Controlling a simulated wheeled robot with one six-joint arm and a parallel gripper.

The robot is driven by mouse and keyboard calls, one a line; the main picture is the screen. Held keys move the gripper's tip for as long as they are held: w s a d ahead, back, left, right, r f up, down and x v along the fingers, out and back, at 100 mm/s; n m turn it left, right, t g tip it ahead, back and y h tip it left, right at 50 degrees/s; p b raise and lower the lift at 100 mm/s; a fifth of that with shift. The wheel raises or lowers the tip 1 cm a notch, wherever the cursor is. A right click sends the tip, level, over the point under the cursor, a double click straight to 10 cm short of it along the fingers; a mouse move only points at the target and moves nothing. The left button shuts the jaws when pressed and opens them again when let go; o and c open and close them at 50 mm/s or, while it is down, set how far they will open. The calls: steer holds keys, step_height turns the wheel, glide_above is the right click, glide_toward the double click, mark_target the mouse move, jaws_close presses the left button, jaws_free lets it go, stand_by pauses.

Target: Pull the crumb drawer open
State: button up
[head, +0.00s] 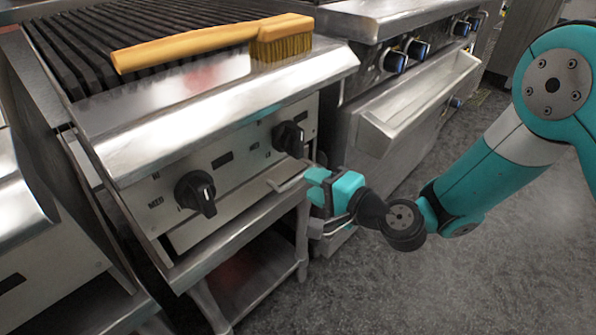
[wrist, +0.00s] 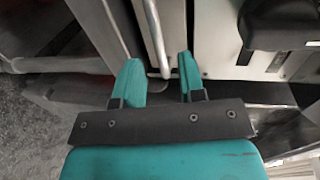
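The crumb drawer (head: 222,217) is a narrow steel front below the knobs of the grill, and it looks flush with the panel above. Its thin metal bar handle (head: 288,181) sticks out at the right end. My gripper (head: 312,188) is at this end of the handle. In the wrist view the handle (wrist: 156,38) runs down between the two teal fingertips of my gripper (wrist: 158,62). The fingers stand apart with space on both sides of the bar, so the gripper is open. The far part of the drawer front is hidden by the panel's angle.
Two black knobs (head: 196,193) sit just above the drawer. A wooden-handled brush (head: 215,42) lies on the grill top. A steel shelf frame (head: 303,236) stands below. A range (head: 415,98) is to the right. The grey floor (head: 420,290) in front is clear.

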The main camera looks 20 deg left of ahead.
mark_target(298, 175)
steer(key=x, duration=0.5)
steer(key=shift+a+f, duration=0.1)
steer(key=shift+a, duration=0.05)
jaws_close()
